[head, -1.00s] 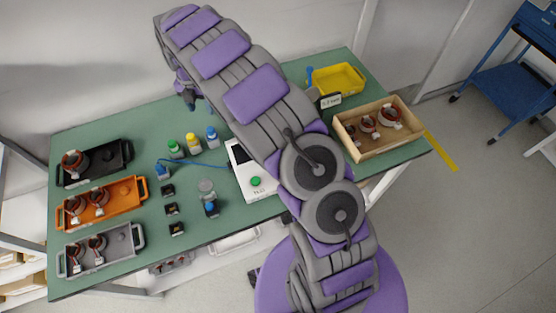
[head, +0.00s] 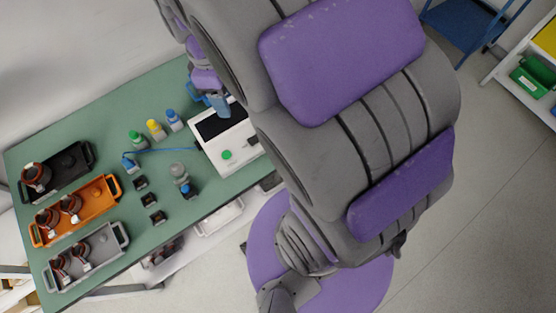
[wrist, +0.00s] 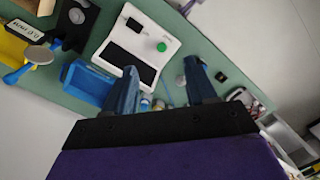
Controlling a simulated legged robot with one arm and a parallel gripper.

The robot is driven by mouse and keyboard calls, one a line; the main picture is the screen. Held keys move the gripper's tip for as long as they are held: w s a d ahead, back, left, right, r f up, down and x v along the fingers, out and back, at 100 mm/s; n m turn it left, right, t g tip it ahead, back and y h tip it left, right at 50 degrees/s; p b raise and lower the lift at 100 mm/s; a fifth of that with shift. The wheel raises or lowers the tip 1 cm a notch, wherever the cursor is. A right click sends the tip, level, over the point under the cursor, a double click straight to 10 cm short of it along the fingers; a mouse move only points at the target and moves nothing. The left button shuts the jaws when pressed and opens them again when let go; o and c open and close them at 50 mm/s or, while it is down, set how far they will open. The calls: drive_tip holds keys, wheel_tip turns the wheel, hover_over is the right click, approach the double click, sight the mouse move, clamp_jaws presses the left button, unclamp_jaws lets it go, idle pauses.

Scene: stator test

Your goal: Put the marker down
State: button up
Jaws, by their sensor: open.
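I cannot make out a marker for certain in any view. My gripper (wrist: 161,68) is open in the wrist view, its two blue fingers apart with nothing held between them. In the head view my gripper (head: 219,104) is over the back of the white tester, partly hidden by my arm. The white tester (head: 228,147) has a dark screen and a green button. It also shows beyond the fingers in the wrist view (wrist: 165,27). The green table (head: 105,112) is below.
Black (head: 75,160), orange (head: 100,210) and grey (head: 60,292) trays with copper-coloured parts stand at the left. Capped bottles (head: 156,130) stand behind several small black blocks (head: 141,183). A blue tray (wrist: 88,84) is beside the tester. Bare table lies behind the bottles.

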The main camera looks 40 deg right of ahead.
drive_tip(key=s+f+m, duration=0.1)
drive_tip(key=s+m, duration=0.8)
drive_tip(key=s, duration=1)
drive_tip(key=shift+g+y, duration=0.3)
drive_tip(key=shift+g, duration=0.1)
